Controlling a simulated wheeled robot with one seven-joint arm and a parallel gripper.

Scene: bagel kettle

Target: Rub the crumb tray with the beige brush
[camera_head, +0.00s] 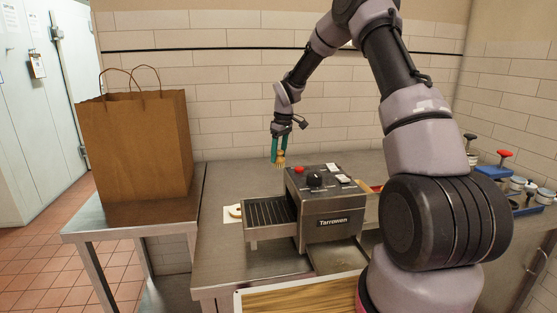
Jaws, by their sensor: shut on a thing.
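My gripper (279,154), with teal fingers, is shut on the beige brush (281,161). It holds the brush with its bristle end down, above and behind the left part of a grey machine (333,222) marked "Tarrowen". A slatted metal tray (270,213) sticks out from the machine's left side. A flat metal tray (340,259) shows low at the machine's front; this looks like the crumb tray, but I cannot be sure which one it is. The brush is apart from both trays.
A brown paper bag (136,147) stands on the left table. A pale ring-shaped thing (235,211) lies left of the slatted tray. A wooden board (300,298) is at the front. Red-topped items (504,160) stand at the right. The counter behind the machine is partly clear.

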